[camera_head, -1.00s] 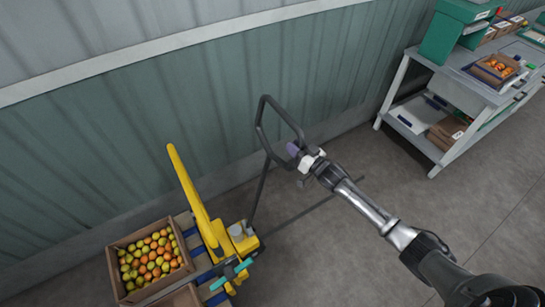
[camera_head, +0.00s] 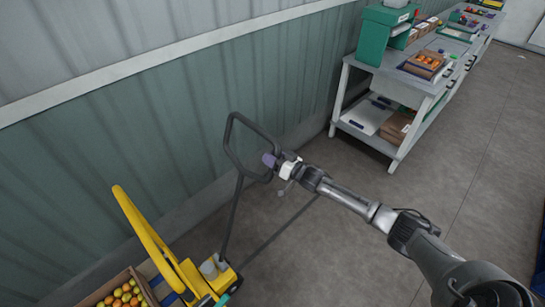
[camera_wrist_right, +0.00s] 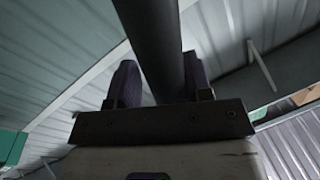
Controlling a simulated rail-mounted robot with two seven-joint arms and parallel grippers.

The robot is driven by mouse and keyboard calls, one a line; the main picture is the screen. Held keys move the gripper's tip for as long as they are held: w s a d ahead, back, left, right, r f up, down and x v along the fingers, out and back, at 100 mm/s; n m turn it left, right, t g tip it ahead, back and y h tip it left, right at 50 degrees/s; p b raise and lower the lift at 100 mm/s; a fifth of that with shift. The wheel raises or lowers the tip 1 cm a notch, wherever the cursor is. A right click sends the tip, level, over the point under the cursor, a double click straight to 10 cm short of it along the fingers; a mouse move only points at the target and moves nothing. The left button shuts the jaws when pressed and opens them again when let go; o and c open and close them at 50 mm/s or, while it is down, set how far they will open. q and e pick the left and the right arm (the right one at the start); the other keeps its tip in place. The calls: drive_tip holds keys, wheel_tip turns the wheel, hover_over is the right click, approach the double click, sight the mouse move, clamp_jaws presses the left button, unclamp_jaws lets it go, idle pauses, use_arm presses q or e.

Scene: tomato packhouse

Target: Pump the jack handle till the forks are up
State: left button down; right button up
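The yellow pallet jack (camera_head: 200,280) stands at the lower left, cut by the bottom edge. Its dark jack handle (camera_head: 232,165) rises from the base and ends in a loop near the wall. My right gripper (camera_head: 270,161) is at the right side of this loop. My left gripper is not in view.
A cardboard box of tomatoes (camera_head: 108,298) sits by the jack at the bottom left. A green corrugated wall (camera_head: 90,150) runs behind the handle. A grey workbench (camera_head: 345,120) stands at the upper right. The floor (camera_head: 330,250) to the right of the jack is clear.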

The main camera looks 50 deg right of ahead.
drive_tip(key=shift+o, duration=0.7)
drive_tip(key=shift+d+r, duration=0.1)
drive_tip(key=shift+s, duration=0.1)
drive_tip(key=shift+s+d, duration=0.1)
drive_tip(key=shift+s, duration=0.15)
drive_tip(key=s+d+f+p, duration=0.1)
drive_tip(key=s+d, duration=0.1)
drive_tip(key=s, duration=1.1)
